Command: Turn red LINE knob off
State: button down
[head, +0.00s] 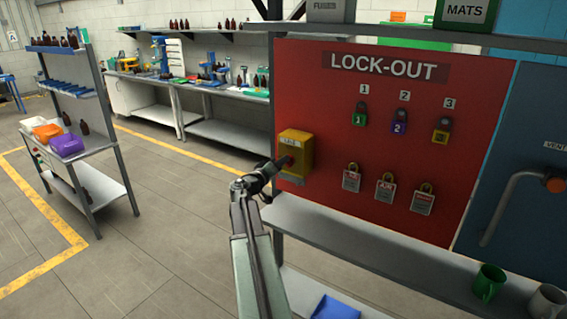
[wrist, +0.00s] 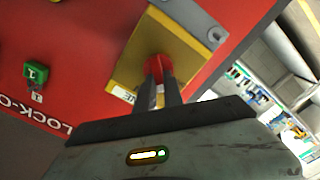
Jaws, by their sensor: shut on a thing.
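The red LINE knob (wrist: 158,68) sits on the front of a yellow box (wrist: 183,52) in the wrist view. In the head view my gripper (head: 276,166) reaches the box's front from the lower left. The fingers partly hide the knob, so its exact turn angle is hard to tell.
The red LOCK-OUT board (head: 330,100) carries numbered padlocks and several hanging tags. A grey shelf (head: 350,236) runs below it, with a green mug (head: 487,283) at right. A blue panel with a grey handle (head: 510,190) stands further right. Open floor lies to the left.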

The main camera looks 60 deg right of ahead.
jog(key=shift+w+a+f+n+b, duration=0.1)
jog(key=shift+f+n+b, duration=0.05)
jog(key=shift+n, duration=1.2)
jog(key=shift+d+f+n+b, duration=0.1)
jog(key=shift+f+n, duration=0.1)
jog(key=shift+n, duration=1.2)
jog(key=shift+w+a+f+n+b, duration=0.1)
jog(key=shift+f+n+b, duration=0.05)
jog(key=shift+n, duration=1.2)
jog(key=c, duration=1.5)
grip_release()
jog(key=shift+o, duration=0.2)
jog(key=a, duration=0.7)
jog(key=shift+a, duration=0.35)
